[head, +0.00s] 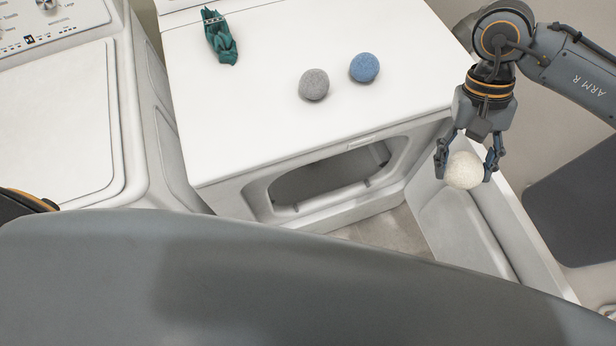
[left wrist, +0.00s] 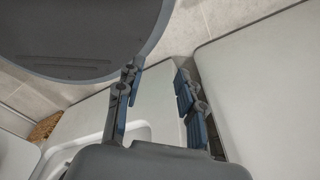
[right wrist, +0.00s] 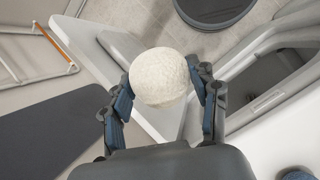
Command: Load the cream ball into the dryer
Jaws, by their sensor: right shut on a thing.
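The cream ball (head: 463,170) is held between the fingers of my right gripper (head: 467,168), to the right of the dryer opening and above the open door. The ball also shows in the right wrist view (right wrist: 159,77), between both fingertips. The dryer (head: 290,110) is white, with its front opening (head: 330,178) uncovered and its door (head: 462,225) swung open to the right. My left gripper (left wrist: 158,95) shows in the left wrist view with its fingers apart and nothing between them.
On the dryer top lie a grey ball (head: 314,84), a blue ball (head: 364,67) and a crumpled green cloth (head: 219,37). A white washer (head: 60,110) stands to the left. The open door projects beside the opening. Tiled floor (head: 385,231) shows between opening and door.

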